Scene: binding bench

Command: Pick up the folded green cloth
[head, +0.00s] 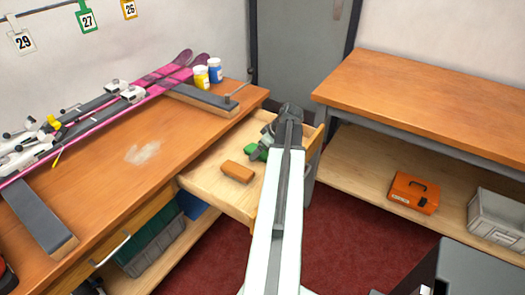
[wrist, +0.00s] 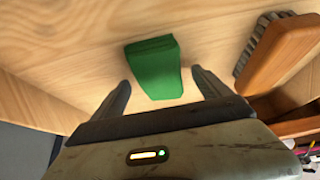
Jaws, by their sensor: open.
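The folded green cloth (wrist: 155,70) lies on the pale wooden floor of an open drawer. In the wrist view it sits just beyond and between the two fingertips, with bare wood showing on either side of it. In the head view only a small part of the cloth (head: 257,152) shows, next to my gripper (head: 262,143), which hides the rest. My gripper, also in the wrist view (wrist: 160,84), is open and holds nothing.
A brown block-shaped brush (head: 238,171) lies in the drawer (head: 215,182), left of the cloth; its bristles show in the wrist view (wrist: 285,50). The drawer walls stand close around. Skis (head: 110,105) lie on the bench above. An orange case (head: 413,193) sits on the right shelf.

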